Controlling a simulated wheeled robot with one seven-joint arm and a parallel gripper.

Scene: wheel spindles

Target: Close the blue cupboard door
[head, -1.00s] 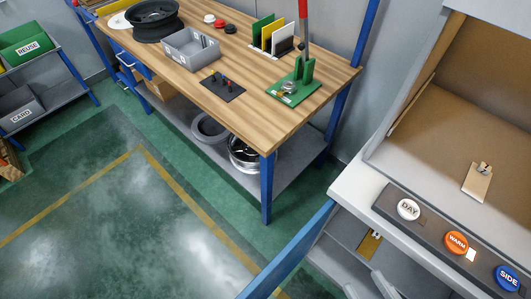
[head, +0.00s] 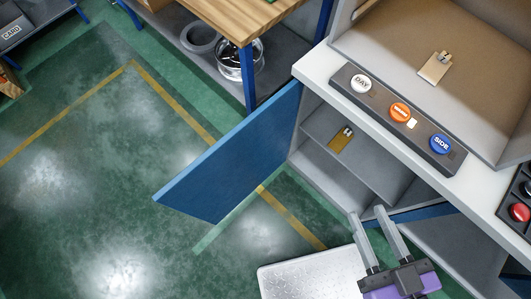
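The blue cupboard door (head: 235,155) stands wide open in the head view, swung out to the left from the grey cupboard (head: 372,165) under the white counter. Its free edge points to the lower left over the green floor. Inside the cupboard is a shelf with a small brass plate (head: 341,138). My gripper (head: 367,212) is at the lower right, in front of the cupboard opening. Its two grey fingers are apart with nothing between them. It is to the right of the door and does not touch it.
On the counter is a panel with DAY (head: 361,84), orange (head: 399,112) and SIDE (head: 440,143) buttons. A metal tread plate (head: 312,276) lies at the bottom. A wooden workbench (head: 225,18) stands at the back. The floor left of the door is clear.

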